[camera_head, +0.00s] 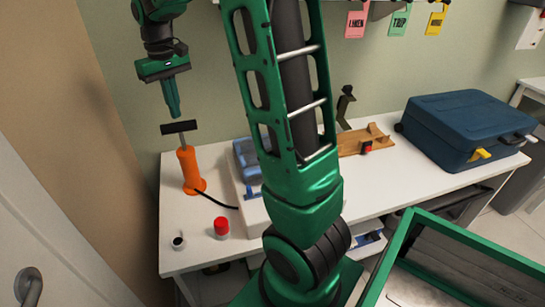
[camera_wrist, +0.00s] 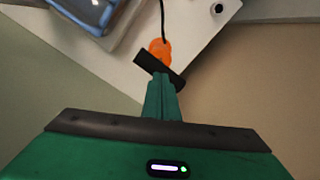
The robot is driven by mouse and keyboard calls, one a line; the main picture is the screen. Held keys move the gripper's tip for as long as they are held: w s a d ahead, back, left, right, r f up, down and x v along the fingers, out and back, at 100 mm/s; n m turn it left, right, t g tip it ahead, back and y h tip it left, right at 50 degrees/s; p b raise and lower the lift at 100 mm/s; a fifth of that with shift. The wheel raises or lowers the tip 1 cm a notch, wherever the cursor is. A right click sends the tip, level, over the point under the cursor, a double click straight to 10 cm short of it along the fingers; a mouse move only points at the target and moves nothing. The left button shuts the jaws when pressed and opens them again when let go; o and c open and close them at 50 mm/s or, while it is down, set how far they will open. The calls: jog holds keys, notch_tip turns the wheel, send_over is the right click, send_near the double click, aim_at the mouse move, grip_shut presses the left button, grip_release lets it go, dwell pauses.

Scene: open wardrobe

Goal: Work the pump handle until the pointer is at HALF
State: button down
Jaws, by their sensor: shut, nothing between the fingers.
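The pump is an orange upright cylinder (camera_head: 188,168) with a black T-shaped handle (camera_head: 179,127) on a grey rod, at the left end of the white table. The handle is raised, with a length of rod showing. In the wrist view the shut fingers (camera_wrist: 163,85) overlap the black handle (camera_wrist: 159,68), with the orange pump body (camera_wrist: 160,50) beyond. A dark hose runs from the pump base. I cannot make out the pointer or a HALF mark in either view.
A blue suitcase (camera_head: 467,128) and wooden stand (camera_head: 365,140) are further right.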

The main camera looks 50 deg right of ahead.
aim_at(178, 123)
jog(key=shift+r, duration=3)
jog(key=s+d+f+m, duration=0.1)
jog(key=s+f, duration=0.4)
jog(key=s, duration=1.2)
jog(key=s+d+f+m, duration=0.1)
jog(key=s+f+m, duration=0.3)
jog(key=s, duration=1.2)
notch_tip(178, 123, down, 2)
jog(key=shift+s+d+f+m, duration=0.1)
jog(key=shift+s+d+m, duration=0.05)
jog(key=shift+s+m, duration=0.2)
jog(key=shift+w+f, duration=0.2)
jog(key=shift+w, duration=0.4)
